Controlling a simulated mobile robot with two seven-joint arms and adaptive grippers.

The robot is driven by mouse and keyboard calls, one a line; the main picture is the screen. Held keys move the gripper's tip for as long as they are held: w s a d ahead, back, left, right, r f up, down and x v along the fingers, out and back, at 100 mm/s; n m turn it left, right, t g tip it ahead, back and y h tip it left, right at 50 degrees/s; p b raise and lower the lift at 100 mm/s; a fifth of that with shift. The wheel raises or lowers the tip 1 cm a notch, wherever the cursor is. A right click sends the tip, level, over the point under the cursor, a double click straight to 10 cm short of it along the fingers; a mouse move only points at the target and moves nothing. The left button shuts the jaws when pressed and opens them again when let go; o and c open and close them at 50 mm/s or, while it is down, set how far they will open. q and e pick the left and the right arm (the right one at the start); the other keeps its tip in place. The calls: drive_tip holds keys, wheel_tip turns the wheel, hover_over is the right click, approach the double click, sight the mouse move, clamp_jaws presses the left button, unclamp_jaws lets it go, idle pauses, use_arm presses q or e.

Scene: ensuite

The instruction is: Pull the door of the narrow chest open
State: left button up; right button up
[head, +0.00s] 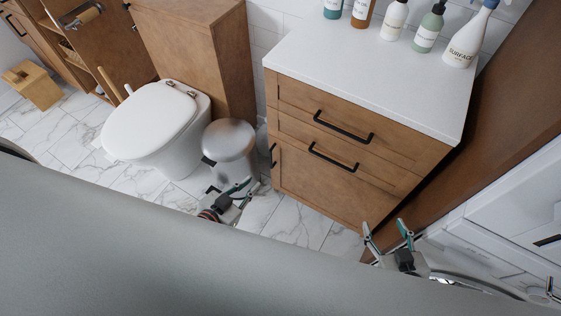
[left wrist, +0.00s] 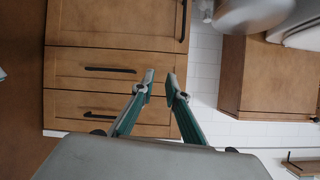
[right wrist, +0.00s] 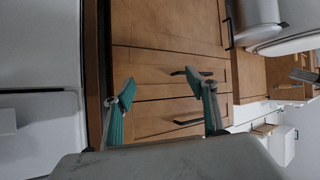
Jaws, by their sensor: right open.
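The narrow chest (head: 345,188) is a brown wooden cabinet with a white top, two drawers and a door below them. The door (head: 315,187) looks closed. Its black upright handle (head: 273,155) is at its left edge. In the left wrist view, the door (left wrist: 118,22) is at the top, with its handle (left wrist: 184,20) at the right. My left gripper (head: 238,187) is partly open and empty, left of the chest near the bin. My right gripper (head: 386,230) is wide open and empty in front of the chest's lower right corner. Neither gripper touches the handle.
A grey bin (head: 230,143) stands left of the chest, beside the toilet (head: 158,120). Several bottles (head: 428,30) stand on the chest top. A white unit (head: 515,205) is at the right. Marble floor (head: 290,222) is clear before the chest.

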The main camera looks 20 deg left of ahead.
use_arm(q)
drive_tip(key=w+a+f+t+h+b, duration=0.2)
drive_tip(key=w+f+b, duration=0.6)
drive_tip(key=f+b, duration=0.15)
drive_tip(key=w+a+f+t+h+b, duration=0.2)
drive_tip(key=w+f+h+b, duration=0.1)
drive_tip(key=w+f+b, duration=0.6)
drive_tip(key=shift+m, duration=0.3)
drive_tip(key=b+x, duration=0.1)
drive_tip(key=x, duration=0.6)
drive_tip(key=shift+w+a+f, duration=0.15)
drive_tip(key=shift+w+f, duration=0.05)
use_arm(e)
drive_tip(key=a+f+y, duration=0.1)
drive_tip(key=a+f, duration=0.4)
drive_tip(key=f, duration=0.4)
drive_tip(key=shift+w+m+y, duration=0.3)
drive_tip(key=shift+w, duration=0.1)
use_arm(q)
clamp_jaws()
drive_tip(key=shift+s, duration=0.15)
